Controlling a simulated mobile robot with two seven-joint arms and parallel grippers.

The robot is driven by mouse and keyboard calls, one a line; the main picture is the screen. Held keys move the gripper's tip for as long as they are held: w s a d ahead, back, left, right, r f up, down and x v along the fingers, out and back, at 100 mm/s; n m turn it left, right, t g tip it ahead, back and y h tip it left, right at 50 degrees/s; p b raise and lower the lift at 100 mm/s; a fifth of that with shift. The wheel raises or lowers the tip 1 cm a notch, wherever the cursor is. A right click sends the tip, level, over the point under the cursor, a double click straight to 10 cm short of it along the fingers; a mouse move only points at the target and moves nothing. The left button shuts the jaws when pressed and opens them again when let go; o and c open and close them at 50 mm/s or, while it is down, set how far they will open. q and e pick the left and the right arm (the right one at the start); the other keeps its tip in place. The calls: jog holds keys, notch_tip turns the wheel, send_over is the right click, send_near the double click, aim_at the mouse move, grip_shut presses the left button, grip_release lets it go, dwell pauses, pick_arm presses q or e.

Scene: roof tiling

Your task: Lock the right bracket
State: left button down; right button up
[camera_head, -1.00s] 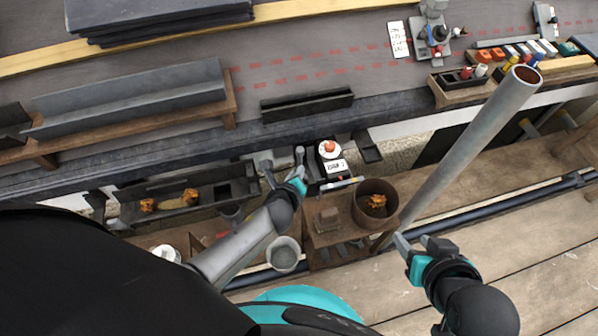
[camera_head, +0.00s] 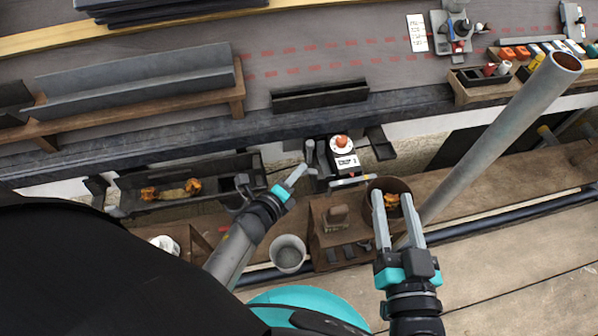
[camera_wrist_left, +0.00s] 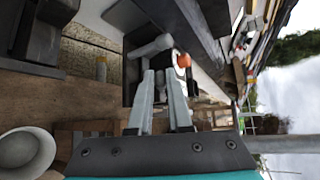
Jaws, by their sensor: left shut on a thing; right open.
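A dark bracket (camera_head: 323,172) is fixed below the roof edge, at the right end of the gutter trough (camera_head: 222,187). A pale grey lever with a rounded end (camera_head: 310,150) stands up at its left side. My left gripper (camera_head: 301,172) is shut on this lever. In the left wrist view the lever's grey rod (camera_wrist_left: 160,88) shows between the two fingers, with its cross-piece (camera_wrist_left: 152,47) above them. An orange knob (camera_head: 342,141) on a white disc sits just right of the lever; it also shows in the wrist view (camera_wrist_left: 184,60). My right gripper (camera_head: 394,197) is open and empty over the rusty pot.
The rusty pot (camera_head: 372,187) holds orange scraps and stands on a wooden crate (camera_head: 320,258). A grey bucket (camera_head: 289,259) stands left of it. A thick grey pipe (camera_head: 495,145) slants up at the right. Planks (camera_head: 520,265) at the lower right are clear.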

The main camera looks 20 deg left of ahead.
pick_arm(q)
jog(key=shift+s+a+f+n+t+h, duration=0.15)
jog(key=shift+f+n+t+h, duration=0.1)
jog(key=shift+f+n+t, duration=0.3)
jog(key=shift+a+f+n+t+h, duration=0.1)
jog(key=shift+f+n+t+h, duration=0.2)
jog(key=shift+n+t, duration=0.3)
pick_arm(e)
jog(key=shift+s+a+r+t, duration=0.15)
jog(key=shift+r+t, duration=0.1)
jog(key=shift+t, duration=0.15)
pick_arm(q)
jog(key=shift+f+t, duration=0.25)
jog(key=c, duration=0.8)
grip_release()
jog(key=shift+c, duration=0.2)
jog(key=s+a+r+p, duration=0.1)
jog(key=s+a+p, duration=0.2)
jog(key=s, duration=1.2)
jog(key=shift+r, duration=0.15)
pick_arm(e)
jog(key=d+f+g, duration=0.1)
jog(key=g, duration=0.1)
jog(key=d+f+g+h, duration=0.1)
jog(key=d+g, duration=0.1)
jog(key=d+f+g+h, duration=0.1)
jog(key=shift+w+d+f+n+g, duration=0.1)
jog(key=shift+w+d+n+g, duration=0.2)
jog(key=shift+g, duration=0.1)
